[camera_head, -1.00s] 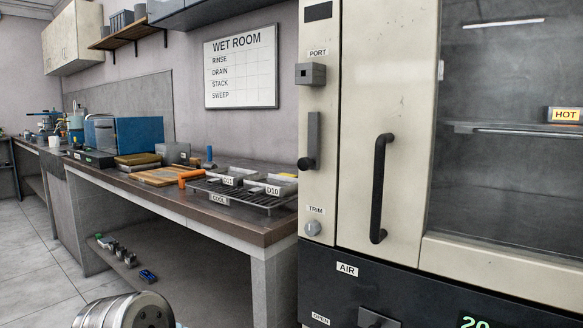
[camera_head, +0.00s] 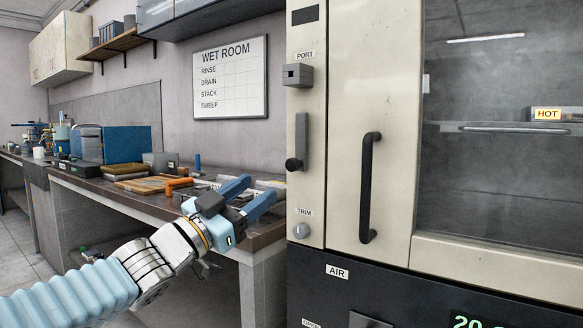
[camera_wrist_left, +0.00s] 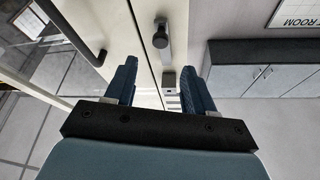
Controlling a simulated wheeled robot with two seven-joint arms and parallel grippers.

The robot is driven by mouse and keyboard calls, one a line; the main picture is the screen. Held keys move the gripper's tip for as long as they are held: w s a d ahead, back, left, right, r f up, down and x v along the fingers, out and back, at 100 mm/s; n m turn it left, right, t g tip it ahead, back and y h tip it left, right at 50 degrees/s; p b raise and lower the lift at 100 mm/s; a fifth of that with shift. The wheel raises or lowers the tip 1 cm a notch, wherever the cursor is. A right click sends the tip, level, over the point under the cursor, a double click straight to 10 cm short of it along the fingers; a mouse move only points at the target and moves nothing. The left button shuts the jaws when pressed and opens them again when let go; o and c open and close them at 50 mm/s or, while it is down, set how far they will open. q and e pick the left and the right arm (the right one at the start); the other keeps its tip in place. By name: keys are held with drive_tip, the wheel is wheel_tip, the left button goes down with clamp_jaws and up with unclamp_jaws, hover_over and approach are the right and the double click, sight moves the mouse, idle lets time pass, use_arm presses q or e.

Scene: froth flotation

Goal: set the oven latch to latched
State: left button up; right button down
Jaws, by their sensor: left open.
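The oven latch (camera_head: 302,143) is a grey upright lever on the oven's left front strip, between the PORT and TRIM labels. Its black knob is at the lower end. In the wrist view, which is upside down, the latch (camera_wrist_left: 166,45) shows beyond the fingertips. My left gripper (camera_head: 254,192) is open and empty, left of and below the latch, apart from it and in front of the bench. Its two blue fingers also show in the wrist view (camera_wrist_left: 158,70). My right gripper is out of view.
The cream oven door (camera_head: 390,80) has a long black vertical handle (camera_head: 369,188). A grey PORT box (camera_head: 298,75) is above the latch and a TRIM knob (camera_head: 300,231) below. The bench (camera_head: 120,196) carries trays left of the oven.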

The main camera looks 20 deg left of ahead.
sight(290, 166)
use_arm(q)
drive_tip(key=p+x, duration=0.1)
drive_tip(key=x, duration=1)
drive_tip(key=shift+w+p, duration=0.15)
drive_tip(key=shift+p, duration=0.2)
drive_tip(key=shift+f, duration=0.1)
clamp_jaws()
